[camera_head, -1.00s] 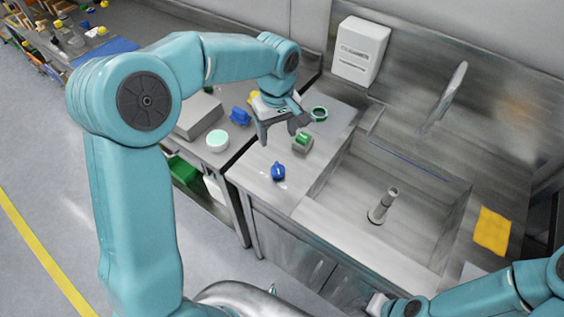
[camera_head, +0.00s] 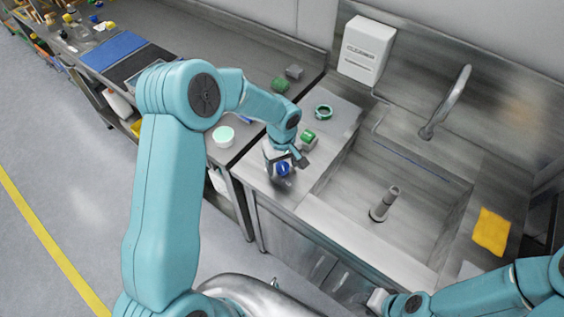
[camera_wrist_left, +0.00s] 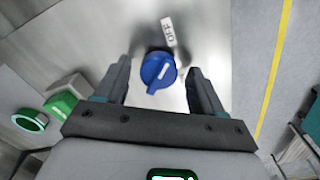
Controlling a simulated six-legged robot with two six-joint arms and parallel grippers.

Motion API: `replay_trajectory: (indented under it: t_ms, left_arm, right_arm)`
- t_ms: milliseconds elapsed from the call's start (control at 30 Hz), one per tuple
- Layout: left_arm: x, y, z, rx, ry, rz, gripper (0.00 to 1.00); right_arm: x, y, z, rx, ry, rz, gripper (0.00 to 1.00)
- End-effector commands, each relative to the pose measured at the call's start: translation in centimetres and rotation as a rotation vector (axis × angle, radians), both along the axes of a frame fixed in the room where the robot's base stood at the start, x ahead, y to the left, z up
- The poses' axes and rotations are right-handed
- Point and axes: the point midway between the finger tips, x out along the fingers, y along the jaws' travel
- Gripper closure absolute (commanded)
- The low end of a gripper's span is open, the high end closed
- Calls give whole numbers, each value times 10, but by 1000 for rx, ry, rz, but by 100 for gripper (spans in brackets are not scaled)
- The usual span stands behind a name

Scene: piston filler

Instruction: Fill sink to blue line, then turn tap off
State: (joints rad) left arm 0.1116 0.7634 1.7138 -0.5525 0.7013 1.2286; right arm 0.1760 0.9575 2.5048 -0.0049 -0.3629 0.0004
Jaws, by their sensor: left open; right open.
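The steel sink (camera_head: 335,183) has a blue line (camera_head: 408,161) along its back wall and an upright grey pipe (camera_head: 384,204) inside. I see no water in it. The curved tap (camera_head: 455,98) stands at its back edge; no stream shows. A blue knob (camera_head: 283,169) sits on the counter left of the sink. In the left wrist view the knob (camera_wrist_left: 158,72) has a white mark, beside an OFF label (camera_wrist_left: 168,31). My left gripper (camera_head: 289,161) is open, its fingers either side of the knob; contact cannot be told. My right gripper (camera_head: 377,300) shows only partly, low in the head view.
A green-and-grey block (camera_head: 308,141) and a green ring (camera_head: 323,112) lie near the knob. A white-and-green round container (camera_head: 223,136) stands further left. A yellow cloth (camera_head: 491,231) lies right of the sink. A cleaner dispenser (camera_head: 366,49) hangs on the back wall.

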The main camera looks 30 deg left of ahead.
Motion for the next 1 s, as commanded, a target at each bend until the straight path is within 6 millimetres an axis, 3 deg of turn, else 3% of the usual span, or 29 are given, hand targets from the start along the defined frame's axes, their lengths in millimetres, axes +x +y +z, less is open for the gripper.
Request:
replay_trajectory:
  t_ms: [67, 200, 233, 633, 1000]
  left_arm:
    - [0, 0, 0, 0, 0, 0, 35]
    - [0, 0, 0, 0, 0, 0, 80]
    - [0, 0, 0, 0, 0, 0, 88]
    - [0, 0, -1, 0, -2, -61, 87]
    - [1, 0, -2, 4, -4, -349, 87]
  right_arm:
    - [0, 0, 0, 0, 0, 0, 57]
    - [0, 0, 0, 0, 0, 0, 57]
    - [0, 0, 0, 0, 0, 0, 57]
    - [0, 0, -8, 0, 0, 0, 57]
    - [0, 0, -34, 0, 0, 0, 57]
